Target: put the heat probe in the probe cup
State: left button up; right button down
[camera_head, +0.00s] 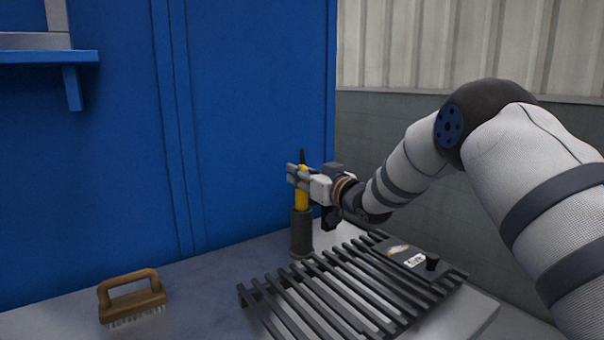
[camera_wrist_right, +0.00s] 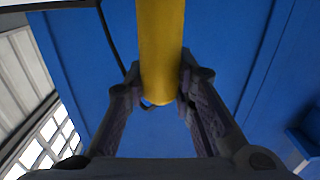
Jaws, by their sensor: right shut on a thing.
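The heat probe (camera_head: 302,201) is a yellow rod with a dark piece at its top, and it stands upright at the blue wall. My right gripper (camera_head: 298,177) is shut around its upper part. In the right wrist view the yellow probe (camera_wrist_right: 161,50) lies between the two fingers (camera_wrist_right: 160,95), with a thin black cable beside it. The probe cup (camera_head: 301,236) is a dark grey cylinder directly below the probe. The yellow part meets the cup's mouth in the head view; how deep it goes in is hidden. My left gripper is not in view.
A black slatted grate (camera_head: 335,290) lies on the grey table just in front and right of the cup. A wooden-handled brush (camera_head: 132,298) stands at the left. The table between brush and grate is clear.

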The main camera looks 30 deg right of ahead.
jog(key=c, duration=1.4)
grip_release()
jog(key=shift+o, duration=0.2)
jog(key=shift+r, duration=0.1)
jog(key=s, duration=0.2)
jog(key=s+r+p, duration=0.1)
jog(key=s, duration=0.1)
jog(key=s+d+p, duration=0.1)
jog(key=s, duration=0.2)
jog(key=shift+r, duration=0.2)
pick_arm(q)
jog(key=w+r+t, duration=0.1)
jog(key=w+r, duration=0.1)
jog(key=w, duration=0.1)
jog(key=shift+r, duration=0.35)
pick_arm(e)
jog(key=s, duration=0.1)
jog(key=s+f, duration=0.1)
jog(key=s, duration=0.2)
jog(key=shift+s+d+f, duration=0.2)
jog(key=shift+s+d, duration=0.15)
jog(key=shift+s, duration=0.05)
